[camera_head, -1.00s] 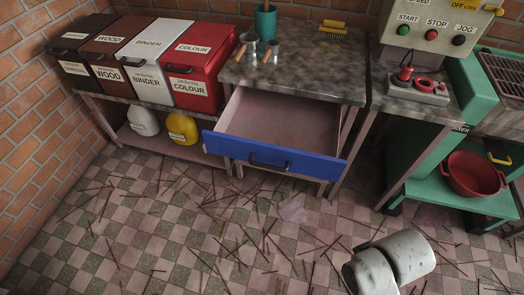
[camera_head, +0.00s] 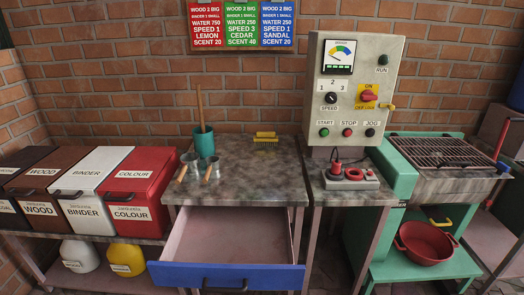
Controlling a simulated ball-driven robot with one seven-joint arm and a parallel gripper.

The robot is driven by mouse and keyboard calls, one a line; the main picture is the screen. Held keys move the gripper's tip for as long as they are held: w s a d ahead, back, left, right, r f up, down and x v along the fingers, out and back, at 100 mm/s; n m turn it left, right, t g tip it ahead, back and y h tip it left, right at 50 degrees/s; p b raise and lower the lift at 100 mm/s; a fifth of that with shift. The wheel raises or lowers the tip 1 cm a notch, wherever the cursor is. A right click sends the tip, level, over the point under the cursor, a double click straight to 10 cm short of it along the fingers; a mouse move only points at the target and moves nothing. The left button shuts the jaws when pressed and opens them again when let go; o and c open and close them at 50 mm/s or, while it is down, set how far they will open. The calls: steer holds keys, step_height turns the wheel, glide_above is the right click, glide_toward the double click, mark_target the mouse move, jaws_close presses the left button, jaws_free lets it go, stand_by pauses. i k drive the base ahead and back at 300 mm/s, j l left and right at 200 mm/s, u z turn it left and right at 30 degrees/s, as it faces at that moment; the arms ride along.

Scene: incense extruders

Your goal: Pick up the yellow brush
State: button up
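The yellow brush (camera_head: 265,136) lies at the back of the grey stone-like worktop (camera_head: 258,178), close to the brick wall. It is small at this distance, and its yellow body shows with a darker band across the middle. Nothing covers it. My gripper is not in view, so I cannot see whether it is open or shut.
Below the worktop an open drawer (camera_head: 228,272) with a blue front juts out. A control box (camera_head: 353,88) stands to the right. The worktop's middle is clear.

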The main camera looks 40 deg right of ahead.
mark_target(261, 138)
steer(key=i+z, duration=0.1)
steer(key=z, duration=0.3)
steer(key=i+j+z, duration=0.1)
steer(key=z, duration=0.3)
steer(key=i+z, duration=0.1)
steer(key=z, duration=0.3)
steer(key=j+z, duration=0.15)
steer(key=z, duration=0.25)
